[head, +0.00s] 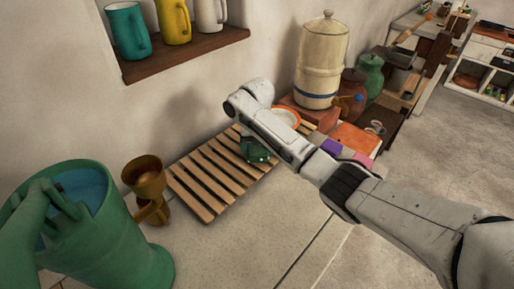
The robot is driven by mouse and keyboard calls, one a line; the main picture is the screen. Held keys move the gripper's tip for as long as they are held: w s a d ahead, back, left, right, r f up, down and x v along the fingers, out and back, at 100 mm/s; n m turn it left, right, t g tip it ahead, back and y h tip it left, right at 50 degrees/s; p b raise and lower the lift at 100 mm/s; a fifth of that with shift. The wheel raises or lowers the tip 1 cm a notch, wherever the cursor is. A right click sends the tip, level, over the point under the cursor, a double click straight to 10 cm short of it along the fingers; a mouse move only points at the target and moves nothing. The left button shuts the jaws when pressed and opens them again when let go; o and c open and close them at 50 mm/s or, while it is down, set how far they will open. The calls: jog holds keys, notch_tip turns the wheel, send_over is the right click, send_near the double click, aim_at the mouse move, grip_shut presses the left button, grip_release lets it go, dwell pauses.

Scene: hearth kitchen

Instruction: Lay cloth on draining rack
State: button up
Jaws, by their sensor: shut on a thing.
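The draining rack (205,178) is a flat frame of light wooden slats on the pale counter, left of my arm. My gripper (257,148) is over the far right part of the rack, mostly hidden by my arm. It is shut on a small dark green thing (256,156), which looks like the cloth. I cannot tell whether this touches the slats.
A large green vessel (120,235) and a brown cup-shaped thing (146,176) stand left of the rack. A white-and-orange dish (287,116), cream crock (320,60) and folded coloured pieces (333,147) are beyond my arm. A mug shelf (185,55) is above.

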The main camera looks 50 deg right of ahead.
aim_at(257, 148)
jog(key=shift+f, duration=0.1)
jog(key=o, duration=1.1)
jog(key=shift+c, duration=0.2)
notch_tip(257, 148, up, 12)
jog(key=p, duration=0.1)
dwell(0.4)
